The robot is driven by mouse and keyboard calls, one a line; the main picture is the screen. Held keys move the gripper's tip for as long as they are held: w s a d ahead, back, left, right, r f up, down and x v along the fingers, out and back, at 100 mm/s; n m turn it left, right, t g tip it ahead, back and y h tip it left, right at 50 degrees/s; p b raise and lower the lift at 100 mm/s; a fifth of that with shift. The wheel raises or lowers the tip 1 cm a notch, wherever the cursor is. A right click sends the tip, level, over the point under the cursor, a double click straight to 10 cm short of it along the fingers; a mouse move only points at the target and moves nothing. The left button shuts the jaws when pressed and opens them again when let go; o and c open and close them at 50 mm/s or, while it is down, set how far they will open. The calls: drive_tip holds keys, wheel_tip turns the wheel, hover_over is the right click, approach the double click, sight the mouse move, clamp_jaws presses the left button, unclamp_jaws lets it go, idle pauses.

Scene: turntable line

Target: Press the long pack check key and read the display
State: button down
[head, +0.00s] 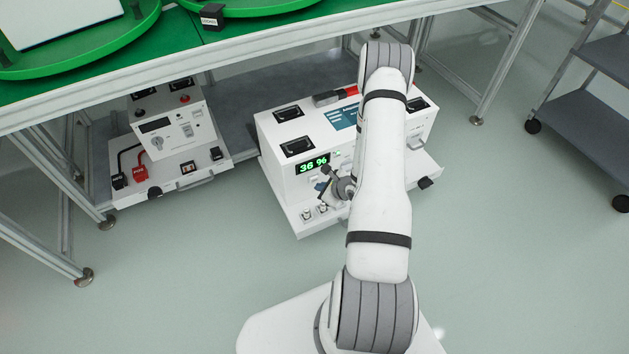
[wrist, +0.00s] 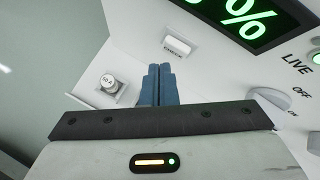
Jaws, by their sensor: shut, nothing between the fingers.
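The white pack (head: 345,150) sits on the low shelf. Its display (head: 313,163) is lit green and reads 36 %. In the wrist view only part of the display (wrist: 245,18) shows, with the % sign. In the head view my arm hides part of the pack and the key is too small to make out.
A green LIVE lamp (wrist: 315,57) and an OFF/ON knob (wrist: 273,97) are to the right of the fingers. A 50 A fuse cap (wrist: 109,84) is to the left. A second white unit (head: 172,135) stands left under the green-topped table (head: 225,45).

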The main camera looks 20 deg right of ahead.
drive_tip(key=s, duration=0.5)
drive_tip(key=shift+b, duration=0.35)
idle(0.7)
